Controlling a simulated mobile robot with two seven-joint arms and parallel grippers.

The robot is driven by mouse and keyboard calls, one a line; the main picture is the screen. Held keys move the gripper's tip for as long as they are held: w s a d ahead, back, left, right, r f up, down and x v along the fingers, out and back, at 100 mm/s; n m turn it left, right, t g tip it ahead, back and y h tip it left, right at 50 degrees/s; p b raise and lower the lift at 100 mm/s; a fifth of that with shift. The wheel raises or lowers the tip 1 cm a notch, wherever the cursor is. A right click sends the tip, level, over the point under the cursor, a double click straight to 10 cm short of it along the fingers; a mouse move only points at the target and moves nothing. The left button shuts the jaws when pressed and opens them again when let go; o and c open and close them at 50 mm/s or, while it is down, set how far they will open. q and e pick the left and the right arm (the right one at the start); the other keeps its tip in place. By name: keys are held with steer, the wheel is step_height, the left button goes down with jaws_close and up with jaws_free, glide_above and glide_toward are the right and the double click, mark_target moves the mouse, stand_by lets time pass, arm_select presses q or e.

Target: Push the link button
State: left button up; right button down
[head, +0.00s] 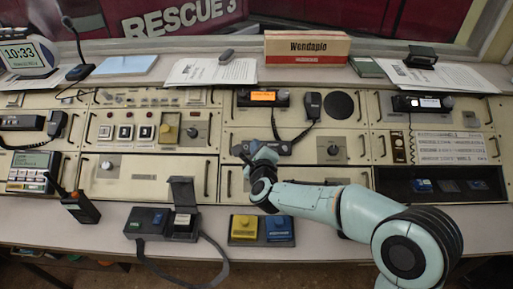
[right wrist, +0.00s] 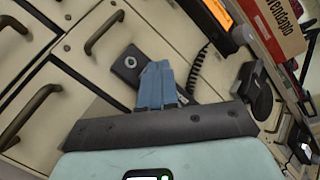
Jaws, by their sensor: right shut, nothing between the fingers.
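No label reading "link" is legible, so I cannot tell for sure which button it is. A dark box (head: 278,148) on the middle console panel lies right by my right gripper (head: 247,160). In the right wrist view the box (right wrist: 127,66) shows a small round ring mark on its face, just beyond the fingertips. My right gripper also shows there (right wrist: 158,72), its blue fingers together and empty, covering part of the box. I cannot tell whether they touch it. Square buttons (head: 125,132) sit on the left panel, away from the gripper. My left gripper is out of view.
A radio with an orange display (head: 263,97) and a handset (head: 313,105) on a coiled cord are above. Drawer handles (right wrist: 104,32) stick out nearby.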

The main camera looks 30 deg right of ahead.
steer(key=shift+w+f, duration=0.15)
steer(key=shift+f, duration=0.15)
stand_by(0.4)
steer(key=shift+r, duration=0.1)
steer(key=shift+s+a+r, duration=0.1)
steer(key=shift+s+r, duration=0.15)
steer(key=shift+r, duration=0.15)
steer(key=s+r+p, duration=0.1)
steer(key=s+a+r+p, duration=0.1)
steer(key=r, duration=0.1)
steer(key=r+p, duration=0.1)
steer(key=r, duration=0.1)
steer(key=shift+s+a, duration=0.35)
steer(key=shift+s, duration=0.05)
stand_by(0.6)
